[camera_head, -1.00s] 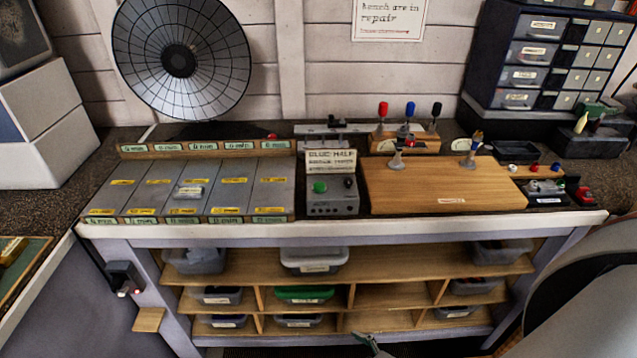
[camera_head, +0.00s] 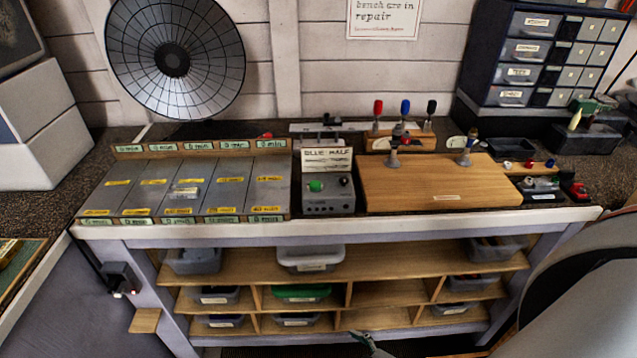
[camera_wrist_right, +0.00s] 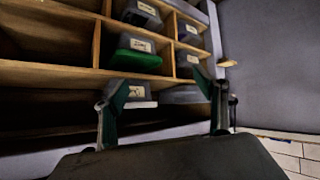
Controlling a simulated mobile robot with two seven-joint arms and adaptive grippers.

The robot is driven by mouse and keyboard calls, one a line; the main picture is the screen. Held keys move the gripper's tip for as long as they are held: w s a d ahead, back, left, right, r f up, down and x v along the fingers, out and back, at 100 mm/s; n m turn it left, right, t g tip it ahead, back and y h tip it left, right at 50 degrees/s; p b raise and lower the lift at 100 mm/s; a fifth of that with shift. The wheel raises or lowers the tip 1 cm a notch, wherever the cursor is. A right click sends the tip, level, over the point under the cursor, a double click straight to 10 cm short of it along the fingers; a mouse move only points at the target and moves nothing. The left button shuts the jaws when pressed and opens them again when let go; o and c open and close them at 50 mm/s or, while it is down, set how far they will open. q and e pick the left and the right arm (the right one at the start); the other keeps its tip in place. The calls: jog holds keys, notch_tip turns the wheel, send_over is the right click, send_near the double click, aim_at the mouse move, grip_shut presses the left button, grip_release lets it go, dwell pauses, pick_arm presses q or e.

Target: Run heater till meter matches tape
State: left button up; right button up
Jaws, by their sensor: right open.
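A grey box (camera_head: 328,193) with a green button (camera_head: 315,186) and a dark knob stands mid-bench, below a card reading "GLUE HALF" (camera_head: 328,159). Two pale round dial faces (camera_head: 380,144) (camera_head: 458,143) show at the back right, behind the wooden board; their needles and any tape mark are too small to read. I cannot tell which part is the heater. My right gripper (camera_wrist_right: 165,100) is open and empty in the right wrist view, facing the shelves under the bench. A fingertip, likely its own, shows at the bottom of the head view. My left gripper is out of view.
The wooden board (camera_head: 440,188) has two small stands at its back edge. Grey labelled panels (camera_head: 190,190) fill the left bench. Red, blue and black handles (camera_head: 404,107) stand upright behind. Shelves below (camera_head: 385,295) hold bins, one with a green lid (camera_head: 300,292). A drawer cabinet (camera_head: 535,60) stands right.

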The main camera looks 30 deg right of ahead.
dwell(0.4)
grip_shut()
dwell(1.3)
